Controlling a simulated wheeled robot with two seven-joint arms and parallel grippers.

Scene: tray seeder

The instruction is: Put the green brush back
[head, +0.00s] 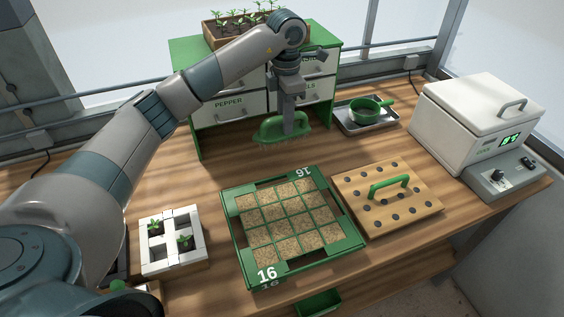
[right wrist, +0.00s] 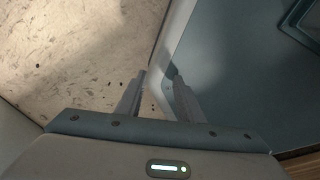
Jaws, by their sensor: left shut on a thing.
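The green brush (head: 272,131) is at the back of the table in the head view, in front of the green and white drawer cabinet (head: 231,109). My left gripper (head: 290,122) points down and is shut on the brush near its right end. The brush's bristles face the table; I cannot tell whether they touch it. My right gripper (right wrist: 158,92) shows only in the right wrist view. Its two fingers are apart with nothing between them, over a pale speckled floor and a blue-grey surface.
A green seed tray (head: 236,236) sits mid-table, with a drilled wooden board (head: 430,207) to its right. A white seedling block (head: 159,257) is at left. A metal tray (head: 349,127) with a green pan (head: 366,110) stands right of the brush. A white lidded machine (head: 446,116) is far right.

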